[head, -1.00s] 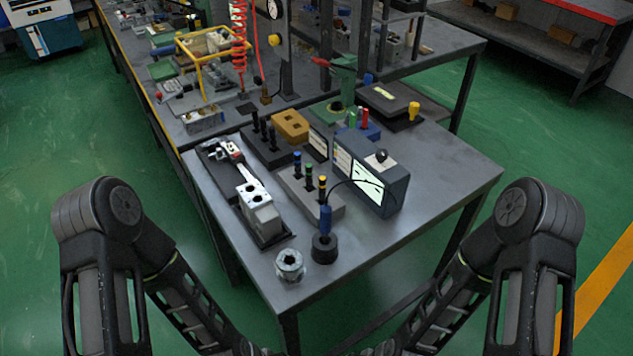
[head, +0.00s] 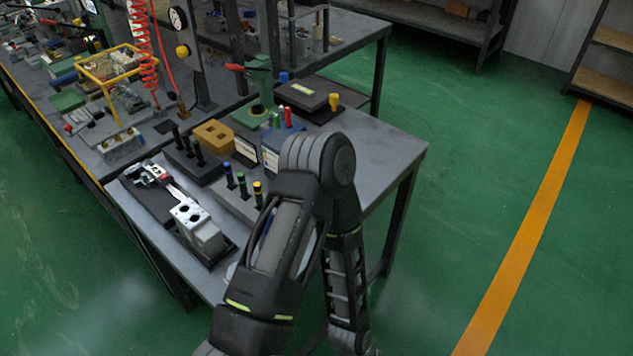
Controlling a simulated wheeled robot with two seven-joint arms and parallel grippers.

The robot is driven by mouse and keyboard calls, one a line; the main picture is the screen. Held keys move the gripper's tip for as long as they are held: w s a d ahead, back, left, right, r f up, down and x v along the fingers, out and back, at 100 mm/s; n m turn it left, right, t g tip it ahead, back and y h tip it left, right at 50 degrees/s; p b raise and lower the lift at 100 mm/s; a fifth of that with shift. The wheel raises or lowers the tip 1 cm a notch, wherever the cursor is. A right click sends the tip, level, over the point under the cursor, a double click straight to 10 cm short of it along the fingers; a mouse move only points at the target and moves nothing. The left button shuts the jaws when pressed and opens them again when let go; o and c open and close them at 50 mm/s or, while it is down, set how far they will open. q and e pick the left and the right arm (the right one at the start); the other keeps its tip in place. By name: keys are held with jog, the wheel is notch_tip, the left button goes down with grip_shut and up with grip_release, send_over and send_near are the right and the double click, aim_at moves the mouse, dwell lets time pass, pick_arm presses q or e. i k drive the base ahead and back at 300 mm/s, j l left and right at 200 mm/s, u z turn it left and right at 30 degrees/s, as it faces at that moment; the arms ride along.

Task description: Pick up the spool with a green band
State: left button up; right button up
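Three dark spools with coloured bands stand upright in a grey holder block (head: 222,198) on the workbench. The one with the green band (head: 242,183) looks to be the middle one, between a blue-banded spool (head: 228,172) and a yellow-banded spool (head: 258,192). The bands are small in the picture. One of my arms is raised in front of the bench, just right of the spools. It hides part of the bench behind it. Neither gripper is in view.
Left of the holder, a metal valve block (head: 203,232) lies on a dark tray (head: 150,203). A black block with dark spools (head: 190,162) and a yellow-brown block (head: 213,136) stand behind. The green vise (head: 262,85) is farther back. The floor at right is clear.

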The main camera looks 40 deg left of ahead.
aim_at(241, 179)
jog(key=k+j+z, duration=0.1)
jog(key=j+z, duration=0.15)
jog(key=z, duration=0.25)
jog(key=k+j+z, duration=0.15)
jog(key=z, duration=0.3)
jog(key=k+j, duration=0.8)
jog(key=k, duration=0.15)
jog(key=k+j, duration=0.85)
jog(key=k+z, duration=0.05)
